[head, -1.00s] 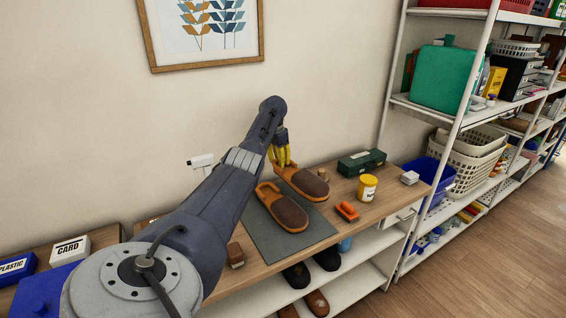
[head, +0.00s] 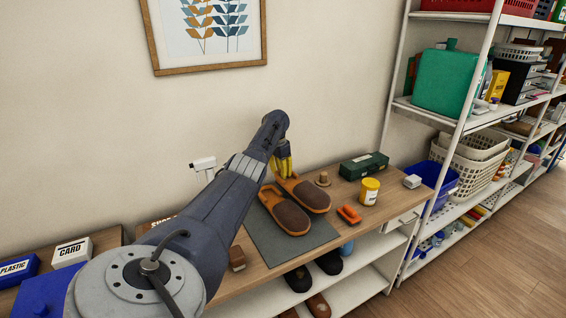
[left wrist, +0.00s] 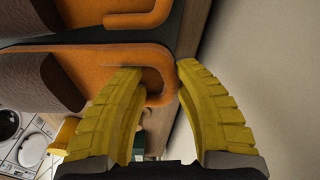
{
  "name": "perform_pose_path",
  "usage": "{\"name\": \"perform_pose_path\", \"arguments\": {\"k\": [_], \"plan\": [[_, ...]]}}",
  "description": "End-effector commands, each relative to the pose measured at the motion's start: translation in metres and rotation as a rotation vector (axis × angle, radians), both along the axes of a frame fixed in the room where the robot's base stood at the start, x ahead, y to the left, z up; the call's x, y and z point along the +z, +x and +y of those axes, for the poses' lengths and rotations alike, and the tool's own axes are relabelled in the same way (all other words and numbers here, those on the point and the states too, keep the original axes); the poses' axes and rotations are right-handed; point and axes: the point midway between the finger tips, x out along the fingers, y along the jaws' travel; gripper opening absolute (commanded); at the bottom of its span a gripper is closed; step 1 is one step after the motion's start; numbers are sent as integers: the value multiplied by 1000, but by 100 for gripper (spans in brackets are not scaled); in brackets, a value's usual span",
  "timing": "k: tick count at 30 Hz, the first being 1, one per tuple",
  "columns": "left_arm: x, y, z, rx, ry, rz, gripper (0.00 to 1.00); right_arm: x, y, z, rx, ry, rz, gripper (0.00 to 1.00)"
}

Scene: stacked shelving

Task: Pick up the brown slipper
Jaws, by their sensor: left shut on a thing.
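A pair of brown slippers with orange lining and soles is at the bench. One brown slipper (head: 289,217) lies on the dark grey mat (head: 262,240). The other brown slipper (head: 314,197) is beside it, by the mat's right edge. My left gripper (head: 284,172) has its yellow fingers at the heel end of this right-hand slipper. In the left wrist view the fingers (left wrist: 162,75) are on either side of its orange heel rim (left wrist: 155,58). The gripper is shut on it. I cannot tell whether its sole touches the bench. My right gripper is not in view.
A wooden knob-like piece (head: 323,179), a green box (head: 364,166), a yellow tin (head: 369,190) and an orange brush (head: 349,214) stand close on the right. More shoes (head: 298,279) are on the shelf below. The wall (head: 330,90) rises behind.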

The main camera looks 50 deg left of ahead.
Motion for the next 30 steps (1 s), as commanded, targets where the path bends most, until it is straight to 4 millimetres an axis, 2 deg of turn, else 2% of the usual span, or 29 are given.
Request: {"name": "perform_pose_path", "arguments": {"k": [12, 23, 24, 29, 30], "plan": [[-41, 0, -1, 2, -2, 1, 0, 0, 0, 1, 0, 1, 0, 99], [-48, 0, 0, 0, 0, -1, 0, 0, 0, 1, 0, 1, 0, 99], [-48, 0, 0, 0, 0, 0, 36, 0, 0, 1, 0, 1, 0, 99], [-48, 0, 0, 0, 0, 0, 54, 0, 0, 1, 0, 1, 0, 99], [-48, 0, 0, 0, 0, 0, 54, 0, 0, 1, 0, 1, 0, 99]]}}
